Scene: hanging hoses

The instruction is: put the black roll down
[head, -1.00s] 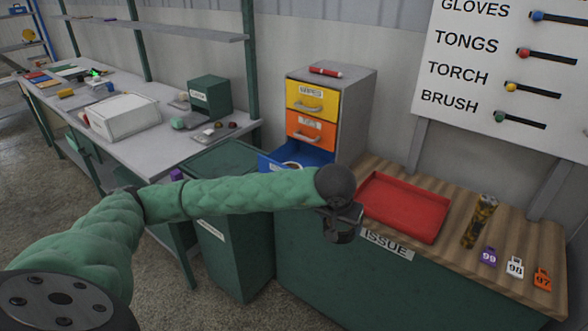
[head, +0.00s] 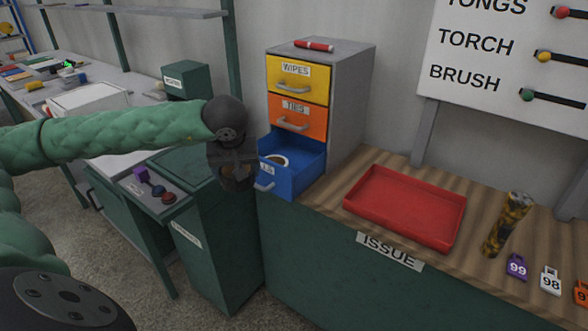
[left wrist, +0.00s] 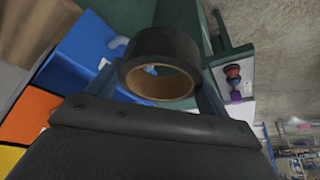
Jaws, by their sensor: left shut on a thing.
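The black roll (left wrist: 165,62), a ring of black tape with a brown core, is between the fingers of my left gripper (head: 237,175) in the left wrist view. In the head view that gripper hangs just left of the open blue drawer (head: 290,172), above the green bin. The roll is dark and hard to make out there. A red tray (head: 377,226) lies on the wooden counter, right of the gripper. My right gripper is not in view.
The green bin (head: 208,235) stands below my left gripper. A patterned cylinder (head: 507,224) and numbered tags lie right of the tray. The tray is empty.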

